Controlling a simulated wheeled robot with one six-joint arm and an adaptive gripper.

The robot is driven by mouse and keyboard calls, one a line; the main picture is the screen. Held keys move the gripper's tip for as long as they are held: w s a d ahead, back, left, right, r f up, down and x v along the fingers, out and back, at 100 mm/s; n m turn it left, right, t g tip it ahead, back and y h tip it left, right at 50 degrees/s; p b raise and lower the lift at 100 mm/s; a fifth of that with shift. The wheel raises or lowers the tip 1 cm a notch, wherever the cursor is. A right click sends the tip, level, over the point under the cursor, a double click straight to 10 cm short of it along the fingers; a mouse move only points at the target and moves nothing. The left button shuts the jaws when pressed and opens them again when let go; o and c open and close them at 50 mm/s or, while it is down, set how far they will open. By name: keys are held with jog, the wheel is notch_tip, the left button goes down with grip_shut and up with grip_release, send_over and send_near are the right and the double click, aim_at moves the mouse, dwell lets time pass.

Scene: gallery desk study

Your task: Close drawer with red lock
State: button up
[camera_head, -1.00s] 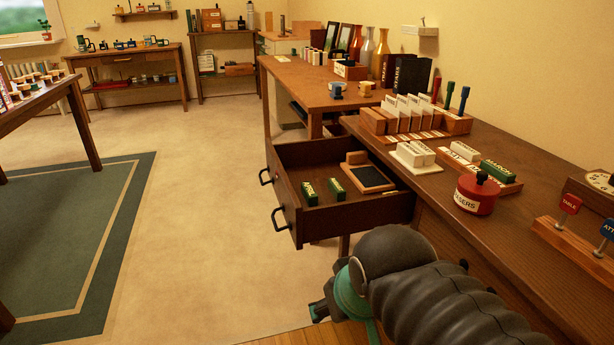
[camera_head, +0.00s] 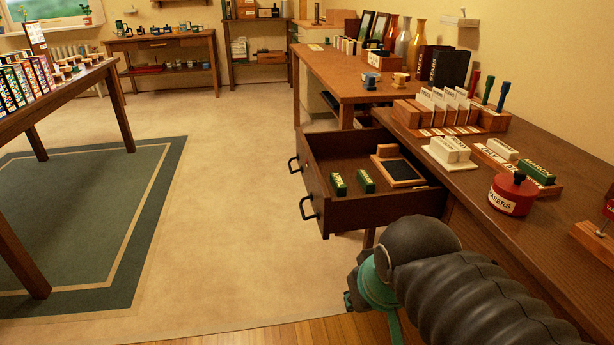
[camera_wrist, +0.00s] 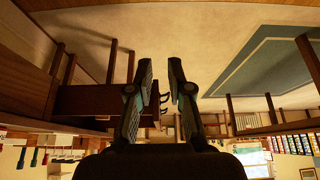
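A brown wooden drawer (camera_head: 375,215) is pulled out from the desk (camera_head: 480,230), to the left and ahead of my gripper. Its front carries two black handles (camera_head: 308,208). No red lock can be made out. In the wrist view, which looks upside down, the drawer (camera_wrist: 85,100) is left of and behind my fingers, its handles showing just past them. My gripper (camera_wrist: 161,62) has its two fingers apart with nothing between them. In the head view, my gripper (camera_head: 360,290) is partly hidden by my arm, below and apart from the drawer.
The drawer holds green blocks (camera_head: 338,184) and a framed dark slate (camera_head: 403,170). A red tin (camera_head: 512,193) and card holders stand on the desk. Bare floor (camera_head: 230,200) lies left of the drawer, then a green rug (camera_head: 90,220).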

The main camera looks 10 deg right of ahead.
jog(key=shift+w+a+f+g, duration=0.2)
jog(key=shift+w+f+g, duration=0.1)
jog(key=shift+w+f, duration=0.3)
jog(key=shift+w+a+f+g, duration=0.2)
jog(key=shift+w+f+g, duration=0.15)
jog(key=shift+w, duration=0.3)
grip_shut()
jog(key=w+a+r+n+g+h, duration=0.1)
jog(key=w+a+n, duration=0.2)
jog(key=w, duration=0.8)
jog(key=w+a+r+n+g, duration=0.1)
jog(key=w+a+r+n, duration=0.15)
jog(key=w, duration=0.75)
jog(key=w+a+r+n+g+h, duration=0.15)
jog(key=w+n, duration=0.25)
jog(key=w, duration=0.7)
notch_tip(320, 180, up, 7)
jog(key=w+n, duration=0.3)
jog(key=n, duration=0.3)
jog(key=s+d+f+n+b, duration=0.1)
jog(key=d+f+n+b, duration=0.1)
jog(key=d+f, duration=0.4)
jog(key=shift+s+d+f+b, duration=0.35)
jog(key=shift+f+b, duration=0.5)
jog(key=shift+f, duration=0.85)
